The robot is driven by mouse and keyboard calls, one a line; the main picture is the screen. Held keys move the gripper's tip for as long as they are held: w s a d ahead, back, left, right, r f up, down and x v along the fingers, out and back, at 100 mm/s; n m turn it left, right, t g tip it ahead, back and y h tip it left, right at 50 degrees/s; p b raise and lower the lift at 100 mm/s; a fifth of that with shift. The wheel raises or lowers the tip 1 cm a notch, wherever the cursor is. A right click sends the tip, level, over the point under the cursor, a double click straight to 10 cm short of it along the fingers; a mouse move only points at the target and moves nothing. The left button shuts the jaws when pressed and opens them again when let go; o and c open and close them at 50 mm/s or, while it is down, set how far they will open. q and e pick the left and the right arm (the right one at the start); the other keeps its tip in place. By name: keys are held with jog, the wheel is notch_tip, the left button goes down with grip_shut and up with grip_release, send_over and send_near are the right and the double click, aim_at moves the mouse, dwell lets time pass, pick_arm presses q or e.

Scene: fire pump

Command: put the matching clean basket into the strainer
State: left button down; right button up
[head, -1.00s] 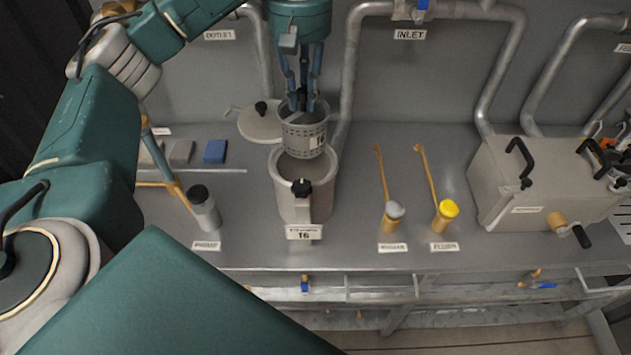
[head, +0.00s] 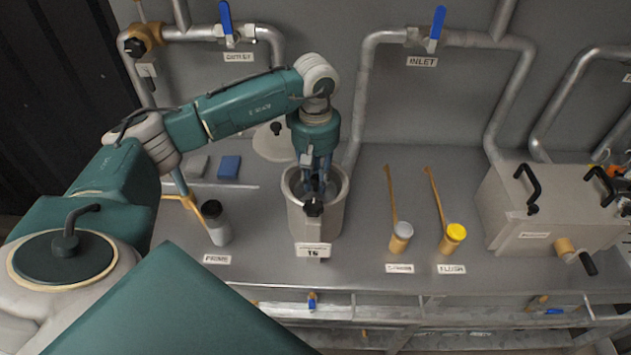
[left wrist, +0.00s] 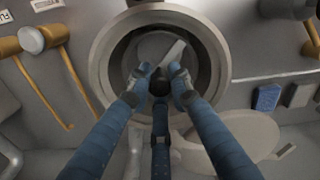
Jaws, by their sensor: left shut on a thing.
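The strainer (head: 337,218) is an open grey pot with a black-knobbed clamp in front and a label reading 16. My left gripper (head: 318,188) points straight down into its mouth. In the left wrist view the fingers (left wrist: 160,82) are closed around a dark knob at the middle of the clean basket (left wrist: 150,48). The basket sits inside the round strainer rim (left wrist: 100,62). Its sides are hidden by the strainer wall, and I cannot tell whether it touches the bottom. My right gripper is out of view.
The round strainer lid (head: 268,145) lies behind the strainer. A blue block (head: 229,167) and a grey block (head: 197,166) are at left. A black-capped prime cylinder (head: 217,224) stands left; grey-capped (head: 402,236) and yellow-capped (head: 453,237) valves stand right. A grey box (head: 520,215) is far right.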

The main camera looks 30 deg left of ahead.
pick_arm(q)
jog(key=shift+f, duration=1.1)
jog(key=c, duration=1.6)
grip_release()
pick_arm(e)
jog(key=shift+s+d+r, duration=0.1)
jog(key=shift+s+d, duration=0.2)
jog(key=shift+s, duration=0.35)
pick_arm(q)
jog(key=shift+r, duration=0.25)
notch_tip(320, 180, up, 10)
jog(key=b, duration=0.3)
jog(key=shift+w+r, duration=0.1)
jog(key=shift+r, duration=0.15)
jog(key=shift+r+b, duration=0.3)
jog(key=shift+r, duration=0.35)
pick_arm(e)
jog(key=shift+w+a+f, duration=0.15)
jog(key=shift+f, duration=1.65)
